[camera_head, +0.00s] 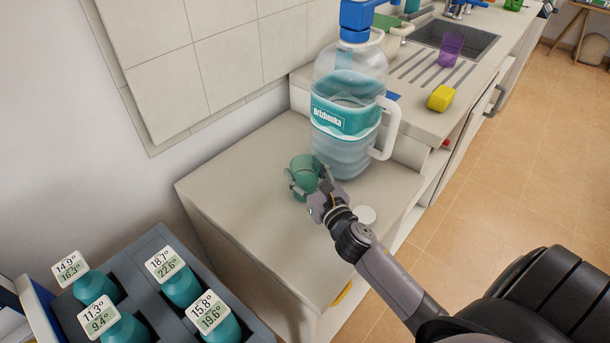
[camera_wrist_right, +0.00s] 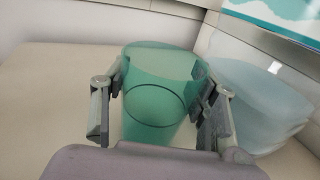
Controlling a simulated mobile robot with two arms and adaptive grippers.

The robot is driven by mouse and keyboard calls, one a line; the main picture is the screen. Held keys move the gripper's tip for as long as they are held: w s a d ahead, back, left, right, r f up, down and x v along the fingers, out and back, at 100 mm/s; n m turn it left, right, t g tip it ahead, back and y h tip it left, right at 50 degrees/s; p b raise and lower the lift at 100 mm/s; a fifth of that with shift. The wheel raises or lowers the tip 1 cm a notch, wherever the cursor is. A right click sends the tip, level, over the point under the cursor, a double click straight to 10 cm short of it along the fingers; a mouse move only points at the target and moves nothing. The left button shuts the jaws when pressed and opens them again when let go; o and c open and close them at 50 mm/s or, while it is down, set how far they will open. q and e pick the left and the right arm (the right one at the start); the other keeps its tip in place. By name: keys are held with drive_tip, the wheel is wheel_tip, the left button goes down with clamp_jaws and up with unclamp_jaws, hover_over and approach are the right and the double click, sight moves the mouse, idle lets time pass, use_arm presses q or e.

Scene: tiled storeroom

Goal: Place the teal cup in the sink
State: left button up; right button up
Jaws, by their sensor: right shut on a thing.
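The teal cup (camera_head: 304,172) stands upright on the low beige cabinet top, just in front of the large water bottle. My right gripper (camera_head: 308,187) is shut on the cup, with a finger on each side of it. The right wrist view shows the translucent teal cup (camera_wrist_right: 158,100) between the two fingers (camera_wrist_right: 158,112). The sink (camera_head: 455,38) is a dark basin in the counter at the far upper right. My left gripper is in neither view.
The water bottle (camera_head: 345,105) with a blue top stands close behind the cup. A purple cup (camera_head: 451,49) is by the sink and a yellow object (camera_head: 441,98) lies on the counter (camera_head: 415,112). A crate (camera_head: 147,252) of teal bottles stands lower left.

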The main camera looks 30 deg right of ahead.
drive_tip(key=shift+f, duration=0.2)
drive_tip(key=o, duration=0.9)
drive_tip(key=shift+o, duration=0.2)
drive_tip(key=shift+r, duration=0.2)
